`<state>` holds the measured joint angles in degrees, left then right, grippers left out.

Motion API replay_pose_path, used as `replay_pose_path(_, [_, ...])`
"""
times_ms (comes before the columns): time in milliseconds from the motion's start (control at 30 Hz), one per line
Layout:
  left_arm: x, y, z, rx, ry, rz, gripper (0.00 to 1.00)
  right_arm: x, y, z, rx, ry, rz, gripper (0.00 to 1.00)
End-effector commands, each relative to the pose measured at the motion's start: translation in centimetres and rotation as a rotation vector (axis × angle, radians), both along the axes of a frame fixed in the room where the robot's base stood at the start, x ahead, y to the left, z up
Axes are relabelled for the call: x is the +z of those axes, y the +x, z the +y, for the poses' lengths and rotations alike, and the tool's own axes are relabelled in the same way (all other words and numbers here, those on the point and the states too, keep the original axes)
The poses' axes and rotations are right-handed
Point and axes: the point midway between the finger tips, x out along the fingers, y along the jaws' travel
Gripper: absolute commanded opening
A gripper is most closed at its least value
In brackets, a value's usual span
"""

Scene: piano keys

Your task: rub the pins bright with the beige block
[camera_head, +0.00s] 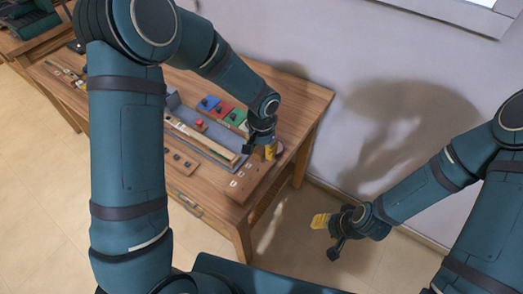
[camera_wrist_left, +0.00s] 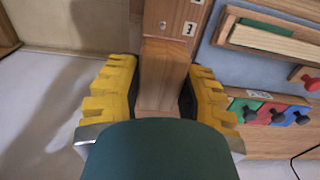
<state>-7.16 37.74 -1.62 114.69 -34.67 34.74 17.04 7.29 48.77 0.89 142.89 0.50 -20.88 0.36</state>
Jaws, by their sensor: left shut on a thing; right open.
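My left gripper (camera_head: 260,148) is over the right end of the wooden table. In the left wrist view its yellow fingers (camera_wrist_left: 163,92) stand on either side of a plain light-brown wooden block (camera_wrist_left: 164,66), which I take for the beige block. Its lower part is hidden by my own green wrist. A brown strip (camera_head: 180,161) near the table's front edge carries several small dark studs, perhaps the pins; their shine is too small to judge. My right gripper (camera_head: 326,236) is open and empty, off the table to the right, above the floor.
A grey tray (camera_head: 208,143) holding a long beige-topped piece lies mid-table. Blue, red and green plates (camera_head: 225,113) with dark knobs are behind it. A labelled wooden board (camera_head: 240,181) lies at the front right corner. The wall is close behind the table.

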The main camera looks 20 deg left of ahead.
Motion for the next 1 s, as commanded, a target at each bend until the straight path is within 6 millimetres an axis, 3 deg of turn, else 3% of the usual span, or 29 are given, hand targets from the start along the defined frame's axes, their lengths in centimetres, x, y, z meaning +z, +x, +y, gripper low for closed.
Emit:
replay_pose_path(333, [3.0,0.4,0.0,0.0,-0.001,-0.003,0.0,2.0,0.6,-0.1,-0.011,-0.003,-0.014,0.47])
replay_pose_path(767, [3.1,0.3,0.1,0.006,0.0,-0.001,0.0,2.0,0.7,-0.1,-0.012,-0.004,-0.015,0.47])
replay_pose_path(1000, [2.0,-3.1,3.2,0.198,0.004,-0.001,0.0,1.2,0.4,-0.1,-0.007,-0.002,-0.01,0.47])
